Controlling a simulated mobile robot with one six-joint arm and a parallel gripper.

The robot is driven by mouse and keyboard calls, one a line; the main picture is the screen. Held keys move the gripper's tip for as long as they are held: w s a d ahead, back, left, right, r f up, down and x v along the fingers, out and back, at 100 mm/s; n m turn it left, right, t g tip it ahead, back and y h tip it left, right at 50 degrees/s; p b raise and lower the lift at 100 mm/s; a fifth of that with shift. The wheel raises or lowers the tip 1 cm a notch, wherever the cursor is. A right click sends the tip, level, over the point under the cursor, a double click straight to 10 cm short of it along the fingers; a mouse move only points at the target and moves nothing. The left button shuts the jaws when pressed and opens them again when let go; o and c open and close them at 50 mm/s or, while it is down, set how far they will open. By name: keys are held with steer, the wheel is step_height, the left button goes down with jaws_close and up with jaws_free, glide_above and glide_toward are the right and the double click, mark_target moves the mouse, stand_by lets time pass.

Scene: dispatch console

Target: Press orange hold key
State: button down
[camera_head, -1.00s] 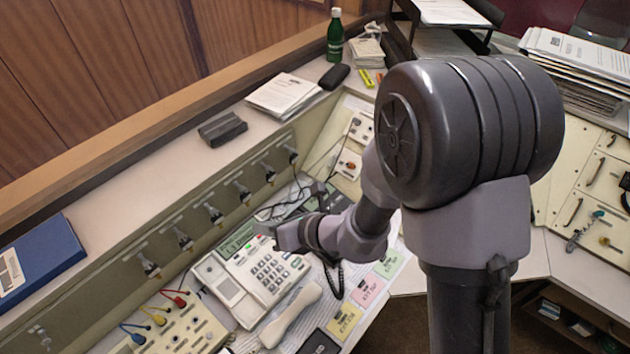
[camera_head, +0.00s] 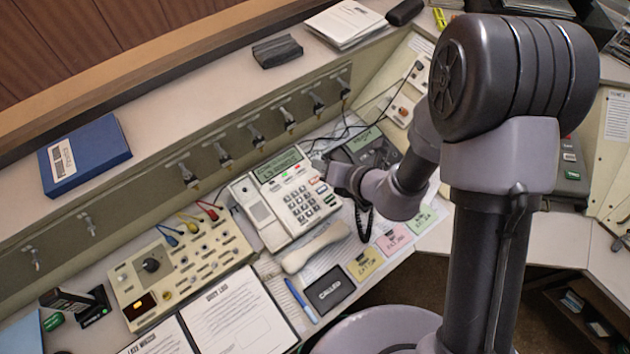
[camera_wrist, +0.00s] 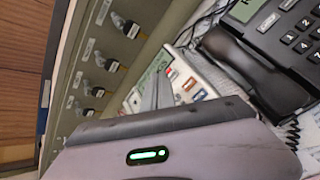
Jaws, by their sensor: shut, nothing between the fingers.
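A white desk phone (camera_head: 262,214) with a green display, a number pad and small coloured keys stands on the console. An orange-red key (camera_head: 314,181) shows at the right of its keys, close to my gripper. In the wrist view the phone's coloured keys lie just beyond the fingers, with an orange key (camera_wrist: 190,85) among them. The keys are too small to read. My gripper (camera_head: 327,168) is shut and empty, at the phone's upper right side; its fingers (camera_wrist: 157,92) point at the phone in the wrist view. I cannot tell whether they touch it.
A dark phone (camera_head: 367,148) with a coiled cord stands right behind my gripper. A switch panel with coloured plugs (camera_head: 180,268) is to the left. A row of toggles (camera_head: 254,135) lines the panel behind.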

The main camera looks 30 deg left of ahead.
steer(key=f+b, duration=0.1)
steer(key=f, duration=0.1)
steer(key=f+b, duration=0.2)
steer(key=a+f+b, duration=0.1)
steer(key=f, duration=0.1)
steer(key=shift+w+f, duration=0.2)
steer(key=shift+w, duration=0.05)
steer(key=shift+d, duration=0.1)
stand_by(1.5)
steer(key=shift+f+b, duration=0.4)
steer(key=shift+b, duration=0.1)
steer(key=shift+f, duration=0.35)
steer(key=shift+r, duration=0.1)
stand_by(0.5)
steer(key=shift+r+p, duration=0.45)
steer(key=shift+r, duration=0.25)
steer(key=r+p, duration=0.4)
steer(key=r, duration=0.1)
steer(key=shift+s+d, duration=0.2)
steer(key=shift+d, duration=0.1)
